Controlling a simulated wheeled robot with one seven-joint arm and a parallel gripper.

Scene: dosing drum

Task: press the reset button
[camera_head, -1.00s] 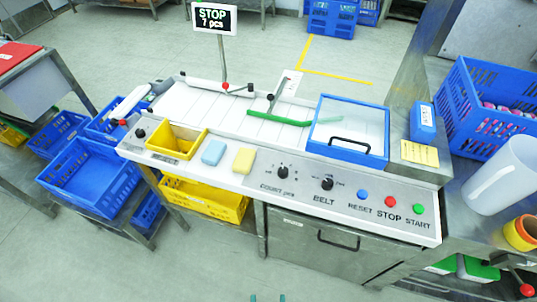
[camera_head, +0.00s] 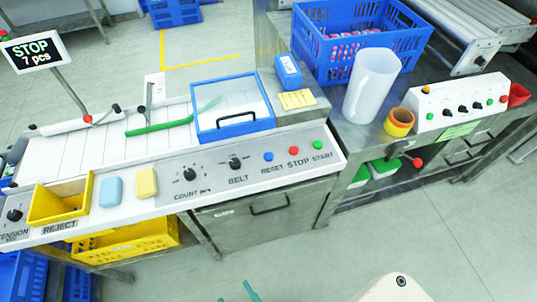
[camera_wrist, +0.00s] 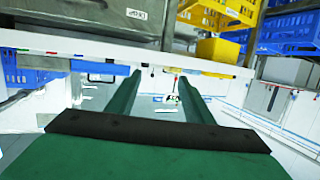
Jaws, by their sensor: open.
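The blue reset button (camera_head: 268,157) sits on the white front panel of the dosing machine (camera_head: 215,178), above the word RESET. The red stop button (camera_head: 293,151) and green start button (camera_head: 317,145) are to its right. My gripper (camera_head: 240,293) shows only as green fingertips at the bottom edge of the head view, well in front of the panel and apart from the button. In the wrist view my gripper (camera_wrist: 158,85) is open, its two green fingers apart with nothing held. I cannot make out the reset button for certain there.
Count and belt knobs (camera_head: 235,163) are left of the buttons. A blue-framed clear lid (camera_head: 233,125) lies behind. A white jug (camera_head: 370,85), an orange-yellow cup (camera_head: 398,122) and a blue crate (camera_head: 330,72) stand on the right bench. The floor in front (camera_head: 290,250) is clear.

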